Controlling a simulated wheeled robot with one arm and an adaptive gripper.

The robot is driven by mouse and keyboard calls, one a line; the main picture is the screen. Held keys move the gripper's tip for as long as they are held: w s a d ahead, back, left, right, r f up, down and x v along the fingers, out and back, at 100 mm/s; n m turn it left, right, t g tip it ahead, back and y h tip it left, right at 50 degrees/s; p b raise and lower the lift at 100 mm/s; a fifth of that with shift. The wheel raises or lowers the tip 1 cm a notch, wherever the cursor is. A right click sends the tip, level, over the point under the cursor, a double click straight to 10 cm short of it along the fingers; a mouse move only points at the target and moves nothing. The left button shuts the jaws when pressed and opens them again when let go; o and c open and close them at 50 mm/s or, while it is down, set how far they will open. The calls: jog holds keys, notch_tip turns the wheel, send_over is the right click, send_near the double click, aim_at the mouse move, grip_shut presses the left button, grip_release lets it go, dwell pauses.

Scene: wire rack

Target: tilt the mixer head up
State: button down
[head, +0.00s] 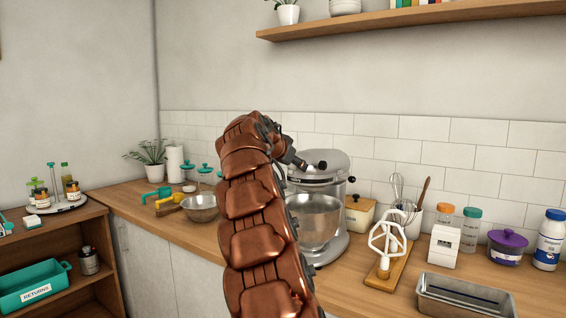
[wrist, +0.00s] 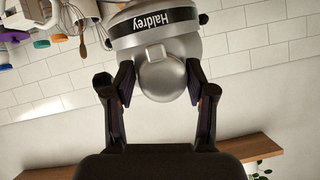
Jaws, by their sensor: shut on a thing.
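The grey stand mixer (head: 334,245) stands on the wooden counter, with a steel bowl (head: 313,220) under its head. The mixer head (head: 325,162) looks about level in the head view, partly hidden by my arm. In the wrist view, the silver mixer head (wrist: 165,45) with a black name band appears upside down. My gripper (wrist: 160,78) has one finger on each side of the rounded front end of the head and is shut on it. In the head view my gripper (head: 300,162) reaches the head from the left; its fingertips are hard to make out.
A small bowl (head: 201,208) and yellow and teal tools lie left of the mixer. A cream canister (head: 359,213), a white beater on a board (head: 388,274) and a metal loaf pan (head: 465,296) stand to the right. A shelf (head: 410,17) hangs above.

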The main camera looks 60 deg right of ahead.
jog(key=shift+d, duration=0.15)
jog(key=c, duration=0.8)
grip_release()
jog(key=shift+c, duration=0.2)
jog(key=o, duration=0.3)
jog(key=shift+d, duration=0.2)
jog(key=shift+o, duration=0.2)
jog(key=shift+a, duration=0.1)
jog(key=v, duration=1.2)
jog(key=shift+r, duration=0.2)
